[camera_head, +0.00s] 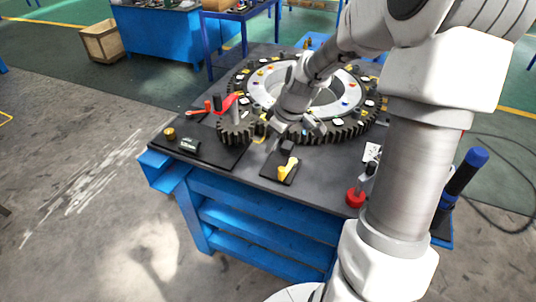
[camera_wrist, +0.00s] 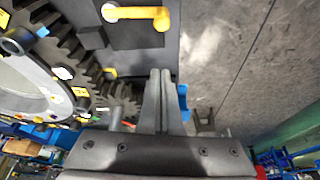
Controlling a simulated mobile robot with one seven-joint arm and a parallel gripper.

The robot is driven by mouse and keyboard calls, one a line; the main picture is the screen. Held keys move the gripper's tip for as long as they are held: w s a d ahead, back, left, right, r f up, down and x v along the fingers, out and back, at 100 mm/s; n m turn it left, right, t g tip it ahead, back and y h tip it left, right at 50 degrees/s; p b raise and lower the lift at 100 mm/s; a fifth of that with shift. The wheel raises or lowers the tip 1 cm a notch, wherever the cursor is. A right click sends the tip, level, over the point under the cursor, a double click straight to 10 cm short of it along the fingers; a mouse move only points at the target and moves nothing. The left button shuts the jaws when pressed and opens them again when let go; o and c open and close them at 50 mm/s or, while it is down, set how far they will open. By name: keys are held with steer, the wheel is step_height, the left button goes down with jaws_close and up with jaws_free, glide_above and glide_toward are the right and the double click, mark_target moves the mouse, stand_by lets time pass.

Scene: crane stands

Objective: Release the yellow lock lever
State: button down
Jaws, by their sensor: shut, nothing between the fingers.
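The yellow lock lever (camera_head: 288,168) sits on a small dark plate near the front edge of the table. In the wrist view the yellow lever (camera_wrist: 138,13) shows at the top, lying sideways with a rounded knob end at its right. My gripper (camera_wrist: 161,73) is shut and empty, its two fingers together, with its tips apart from the lever. In the head view my gripper hangs over the table behind the lever, beside the gears, and its fingertips are hard to make out.
A large toothed ring (camera_head: 345,131) fills the back of the table, meeting a small dark gear (camera_head: 235,136). A red lever (camera_head: 229,103) stands near it. A black plate with a brass knob (camera_head: 170,133) is at left. A red knob (camera_head: 355,197) is at the front right.

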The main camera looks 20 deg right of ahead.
steer(key=shift+v, duration=1.5)
steer(key=shift+a+r, duration=0.1)
steer(key=s+a+r+m+t+h+b, duration=0.1)
steer(key=s+a+r+m+t, duration=0.1)
steer(key=a+r, duration=0.45)
steer(key=s+a+r+m+t+h+b, duration=0.1)
steer(key=a+r+m+t, duration=0.2)
steer(key=r, duration=0.6)
steer(key=s+f+m+g+p, duration=0.2)
steer(key=s, duration=1.6)
steer(key=shift+d+g, duration=0.25)
steer(key=shift+g, duration=0.05)
